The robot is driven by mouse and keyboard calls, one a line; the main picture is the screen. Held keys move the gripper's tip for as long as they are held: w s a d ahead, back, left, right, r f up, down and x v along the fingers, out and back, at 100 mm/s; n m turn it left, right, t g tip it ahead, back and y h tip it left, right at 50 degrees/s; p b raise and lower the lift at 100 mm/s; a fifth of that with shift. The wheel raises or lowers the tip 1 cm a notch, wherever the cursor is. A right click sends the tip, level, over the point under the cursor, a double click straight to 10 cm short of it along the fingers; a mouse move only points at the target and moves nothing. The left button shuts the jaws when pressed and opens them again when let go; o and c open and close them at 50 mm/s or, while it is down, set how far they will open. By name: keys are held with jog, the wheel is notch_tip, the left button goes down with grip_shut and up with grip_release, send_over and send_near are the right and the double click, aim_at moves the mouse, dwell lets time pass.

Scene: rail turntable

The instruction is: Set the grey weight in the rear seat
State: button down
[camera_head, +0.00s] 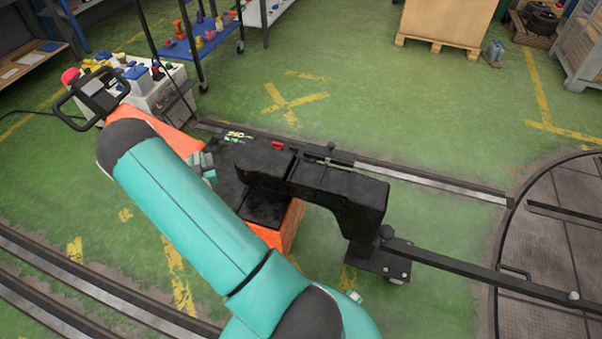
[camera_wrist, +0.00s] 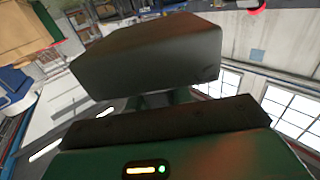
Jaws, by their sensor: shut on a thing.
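A dark grey block (camera_wrist: 150,58), which looks like the grey weight, fills the upper middle of the wrist view. My gripper (camera_wrist: 158,98) is shut on it; only a small part of the fingers shows between the block and my dark wrist edge. In the head view a teal and grey part of my arm's end shows beside the orange machine, but my upper arm hides most of it, and I cannot make out the weight there. The orange machine (camera_head: 283,232) has a black top with a dark flat recess (camera_head: 265,207). I cannot tell which part is the rear seat.
A black arched beam (camera_head: 330,190) runs from the machine to a caster plate and a bar. The turntable (camera_head: 550,250) lies at the right. A handle (camera_head: 92,100) and a cluttered white bench (camera_head: 150,90) stand at the upper left. Green floor is open behind.

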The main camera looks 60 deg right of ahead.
jog(key=s+d+m+g+h, duration=0.4)
jog(key=s+d, duration=0.3)
jog(key=d, duration=0.6)
jog(key=s+d+m+g+h, duration=0.1)
jog(key=s+d+m+g, duration=0.2)
jog(key=s+d+g, duration=0.65)
jog(key=s+d+f+t, duration=0.1)
jog(key=s+f, duration=0.2)
jog(key=s+d+f+t, duration=0.1)
jog(key=s+f, duration=0.1)
jog(key=s, duration=0.2)
jog(key=s+d+f+t, duration=0.1)
jog(key=s+f, duration=0.2)
jog(key=shift+s+d+f+t, duration=0.15)
jog(key=shift+s+f+t, duration=0.1)
jog(key=shift+s+f, duration=0.25)
jog(key=shift+f, duration=0.75)
jog(key=shift+s+f, duration=0.1)
jog(key=shift+f, duration=0.75)
jog(key=shift+f, duration=0.2)
jog(key=c, duration=1.2)
grip_release()
jog(key=shift+c, duration=0.2)
jog(key=shift+f, duration=0.1)
